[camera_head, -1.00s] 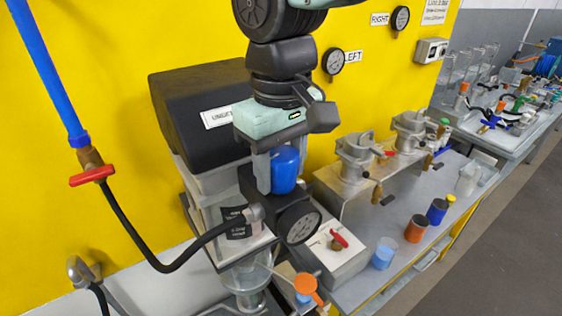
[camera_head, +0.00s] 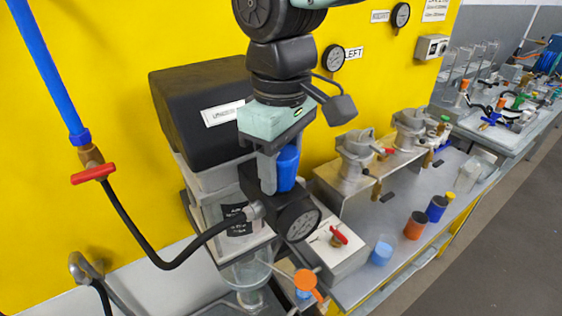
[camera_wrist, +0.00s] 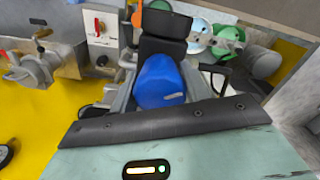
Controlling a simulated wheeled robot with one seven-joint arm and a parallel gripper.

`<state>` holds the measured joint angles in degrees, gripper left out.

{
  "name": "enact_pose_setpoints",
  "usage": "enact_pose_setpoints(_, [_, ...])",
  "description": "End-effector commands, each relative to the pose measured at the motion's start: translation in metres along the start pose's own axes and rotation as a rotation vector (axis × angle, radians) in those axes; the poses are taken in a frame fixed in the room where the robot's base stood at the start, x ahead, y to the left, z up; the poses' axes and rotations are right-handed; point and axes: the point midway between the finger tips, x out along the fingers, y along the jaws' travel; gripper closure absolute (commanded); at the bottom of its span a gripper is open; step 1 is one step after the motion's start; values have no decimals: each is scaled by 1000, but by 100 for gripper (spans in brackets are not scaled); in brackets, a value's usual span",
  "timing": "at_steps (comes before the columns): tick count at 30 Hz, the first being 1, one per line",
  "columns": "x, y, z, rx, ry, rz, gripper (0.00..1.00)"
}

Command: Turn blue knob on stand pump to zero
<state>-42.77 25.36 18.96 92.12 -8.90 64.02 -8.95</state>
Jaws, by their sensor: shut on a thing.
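The blue knob (camera_head: 287,168) stands upright on top of the black block of the stand pump (camera_head: 205,190), just behind the round dial gauge (camera_head: 299,222). My gripper (camera_head: 276,160) points down from above with its fingers on either side of the knob, shut on it. In the wrist view the blue knob (camera_wrist: 160,82) sits between the fingers, with a small pale mark on its side. The near finger hides part of the knob in the head view. The gauge reading is too small to tell.
A black hose (camera_head: 150,255) runs from the pump to a red-handled valve (camera_head: 92,173) on a blue pipe. A box with a red switch (camera_head: 338,236), a clear vessel (camera_head: 247,272) and metal agitators (camera_head: 357,155) stand close by. Coloured cups stand on the bench at right.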

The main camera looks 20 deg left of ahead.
Motion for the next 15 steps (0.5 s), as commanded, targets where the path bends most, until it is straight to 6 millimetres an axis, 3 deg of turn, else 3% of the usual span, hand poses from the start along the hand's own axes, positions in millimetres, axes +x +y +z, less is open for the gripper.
enact_pose_setpoints(2, [-1, 1, -1, -1, 3, 2, 76])
enact_pose_setpoints(3, [-1, 0, -1, -1, 3, 2, 42])
enact_pose_setpoints(4, [-1, 0, 0, -1, 3, 2, 34])
enact_pose_setpoints(15, [0, 0, 0, 0, 1, 0, 33])
